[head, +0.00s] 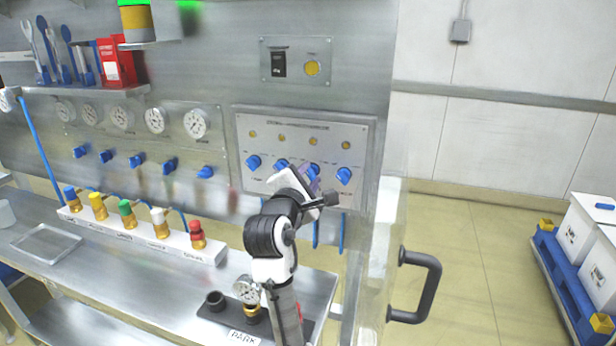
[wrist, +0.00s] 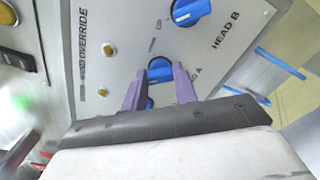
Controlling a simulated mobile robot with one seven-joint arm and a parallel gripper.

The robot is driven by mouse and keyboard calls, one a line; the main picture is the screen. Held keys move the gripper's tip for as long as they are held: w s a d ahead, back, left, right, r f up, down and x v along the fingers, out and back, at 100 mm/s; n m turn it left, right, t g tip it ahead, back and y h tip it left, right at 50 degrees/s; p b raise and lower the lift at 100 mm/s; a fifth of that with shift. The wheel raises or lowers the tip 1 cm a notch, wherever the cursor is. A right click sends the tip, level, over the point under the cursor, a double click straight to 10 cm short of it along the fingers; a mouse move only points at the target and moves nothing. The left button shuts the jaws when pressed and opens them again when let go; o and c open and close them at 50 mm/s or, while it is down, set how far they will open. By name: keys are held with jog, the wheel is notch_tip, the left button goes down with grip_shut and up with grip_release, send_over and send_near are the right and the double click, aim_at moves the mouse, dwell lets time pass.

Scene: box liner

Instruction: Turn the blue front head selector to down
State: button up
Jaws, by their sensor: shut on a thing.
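A row of blue selectors sits on the grey override panel (head: 300,133) in the head view. My gripper (head: 312,184) is at the right half of that row, with its purple fingers against the panel front. In the wrist view my gripper (wrist: 161,82) is shut on a blue selector (wrist: 160,71), one finger on each side. The label beside it is mostly hidden; a letter A shows. An UP mark is printed on the panel near it. The fingers cover much of this selector, so I cannot tell its exact angle. The HEAD B selector (wrist: 189,11) is beside it, apart from my fingers.
The far right selector (head: 344,175) is close to my gripper. Yellow lamps sit above the selectors. A black door handle (head: 418,286) sticks out at the lower right. A rack of coloured fittings (head: 145,236) and a gauge (head: 247,289) stand on the bench.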

jog(key=m, duration=0.8)
jog(key=shift+f, duration=0.1)
jog(key=m+b, duration=0.1)
jog(key=m, duration=0.3)
jog(key=shift+m+b, duration=0.5)
jog(key=shift+m, duration=1.4)
jog(key=o, duration=1)
jog(key=shift+c, duration=0.2)
